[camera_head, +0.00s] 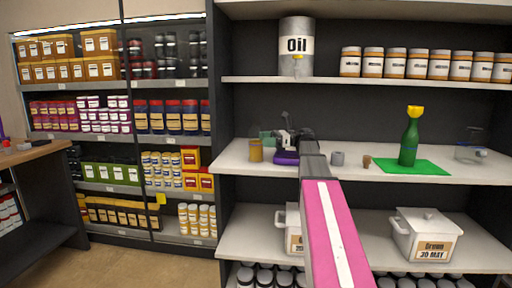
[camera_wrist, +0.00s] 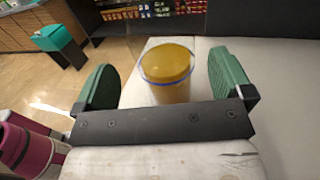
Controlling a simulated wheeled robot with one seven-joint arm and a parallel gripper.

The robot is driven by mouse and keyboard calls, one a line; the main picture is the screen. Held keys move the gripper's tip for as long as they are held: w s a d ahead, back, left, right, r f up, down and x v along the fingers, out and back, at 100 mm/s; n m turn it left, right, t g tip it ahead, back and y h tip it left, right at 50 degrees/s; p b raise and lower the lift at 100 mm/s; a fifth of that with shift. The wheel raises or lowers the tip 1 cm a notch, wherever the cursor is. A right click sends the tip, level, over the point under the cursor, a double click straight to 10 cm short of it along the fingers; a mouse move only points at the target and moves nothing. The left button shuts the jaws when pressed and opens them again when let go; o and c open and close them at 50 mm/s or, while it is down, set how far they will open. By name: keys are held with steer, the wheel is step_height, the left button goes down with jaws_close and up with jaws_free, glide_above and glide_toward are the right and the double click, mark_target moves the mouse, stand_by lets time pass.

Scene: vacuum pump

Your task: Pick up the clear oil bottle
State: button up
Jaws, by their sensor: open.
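A small amber-yellow jar or bottle (camera_head: 256,151) stands on the middle shelf, left of my gripper. In the wrist view a yellow-topped container (camera_wrist: 166,70) with a blue ring stands between my fingers; it looks like the same one. My gripper (camera_wrist: 165,82) is open, its green fingers on either side of the container with visible gaps. My gripper also shows in the head view (camera_head: 280,140), partly hidden by my arm. A clear, see-through container (camera_head: 470,153) stands at the right of the same shelf. I cannot tell from its look which one is the oil bottle.
The middle shelf also holds a grey cup (camera_head: 338,158), a small brown piece (camera_head: 367,161) and a green bottle (camera_head: 409,144) on a green mat (camera_head: 432,169). A grey "Oil" can (camera_head: 296,46) and several jars stand above; white lidded pots (camera_head: 426,235) stand below.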

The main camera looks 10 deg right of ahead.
mark_target(256, 139)
steer(key=a, duration=0.4)
steer(key=shift+w, duration=0.3)
steer(key=c, duration=1.2)
steer(key=shift+r, duration=0.15)
